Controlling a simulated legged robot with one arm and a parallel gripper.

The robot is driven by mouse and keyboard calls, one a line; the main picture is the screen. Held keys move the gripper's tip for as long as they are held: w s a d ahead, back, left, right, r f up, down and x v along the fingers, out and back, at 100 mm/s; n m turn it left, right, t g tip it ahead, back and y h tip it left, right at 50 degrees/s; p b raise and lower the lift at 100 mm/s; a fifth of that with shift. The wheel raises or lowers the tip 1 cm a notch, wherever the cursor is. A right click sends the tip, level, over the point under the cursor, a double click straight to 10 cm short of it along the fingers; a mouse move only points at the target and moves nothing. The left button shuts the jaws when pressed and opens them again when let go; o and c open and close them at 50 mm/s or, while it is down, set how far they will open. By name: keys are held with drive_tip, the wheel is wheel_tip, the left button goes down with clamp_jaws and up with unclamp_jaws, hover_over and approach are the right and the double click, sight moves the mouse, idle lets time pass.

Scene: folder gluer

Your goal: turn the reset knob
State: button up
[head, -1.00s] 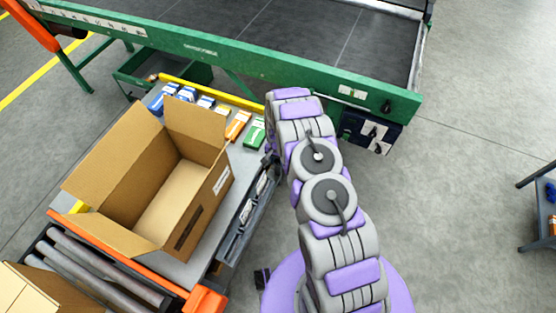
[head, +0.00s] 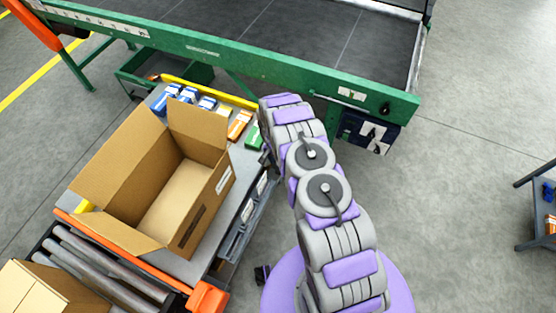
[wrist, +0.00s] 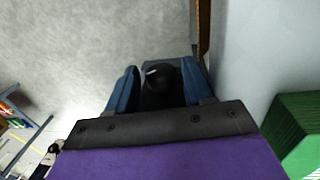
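In the wrist view a round black knob (wrist: 161,78) with a white mark on it lies between the two blue fingers of my gripper (wrist: 159,88). The fingers stand apart, one on each side of the knob. A narrow gap shows on the left; whether the right finger touches the knob I cannot tell. A dark piece behind the knob is mostly hidden. In the head view my gripper is hidden behind my arm. A small black knob (head: 385,108) shows there on the green machine frame; I cannot tell whether it is the same one.
The green conveyor frame (head: 240,62) crosses the top. A dark control box (head: 372,134) hangs under its right end. An open carton (head: 205,205) and small boxes (head: 167,97) sit on the table at left. Grey floor (head: 460,190) is free to the right.

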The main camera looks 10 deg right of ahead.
drive_tip(key=shift+w+b, duration=0.2)
drive_tip(key=shift+b, duration=0.3)
drive_tip(key=shift+s+f+y+b, duration=0.1)
drive_tip(key=shift+y+b, duration=0.3)
drive_tip(key=shift+b, duration=0.05)
drive_tip(key=shift+t+b, duration=0.4)
drive_tip(key=shift+b, duration=0.45)
drive_tip(key=s+r+p, duration=0.2)
drive_tip(key=r+p, duration=0.1)
drive_tip(key=r, duration=1.2)
drive_tip(key=s+r+n+p, duration=0.1)
drive_tip(key=s+r+p, duration=0.1)
drive_tip(key=r, duration=1.3)
drive_tip(key=shift+s+a+r+n+y+p, duration=0.2)
drive_tip(key=shift+s+r+n+y+p, duration=0.15)
drive_tip(key=shift+p, duration=0.3)
